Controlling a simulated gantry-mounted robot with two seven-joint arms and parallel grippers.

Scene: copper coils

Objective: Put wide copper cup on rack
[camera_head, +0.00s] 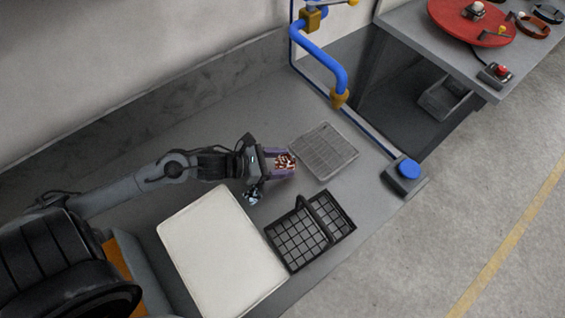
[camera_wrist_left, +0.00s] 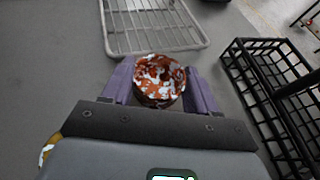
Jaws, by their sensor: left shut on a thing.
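The copper cup (camera_wrist_left: 160,78) is reddish-brown with white speckles and a round open top. My left gripper (camera_wrist_left: 160,92) is shut on it, with a purple finger on each side. In the head view the left gripper (camera_head: 281,164) holds the cup (camera_head: 285,161) near the near-left edge of the silver wire rack (camera_head: 326,152). The wire rack also shows in the left wrist view (camera_wrist_left: 155,30), just beyond the cup. Whether the cup overlaps the rack's edge or how high it is held, I cannot tell. My right gripper is not in view.
A black wire basket (camera_head: 309,230) with a handle stands below the rack, right of a white tray (camera_head: 220,255). A blue button box (camera_head: 405,176) sits at the table's right end. A blue pipe (camera_head: 325,60) stands behind the rack.

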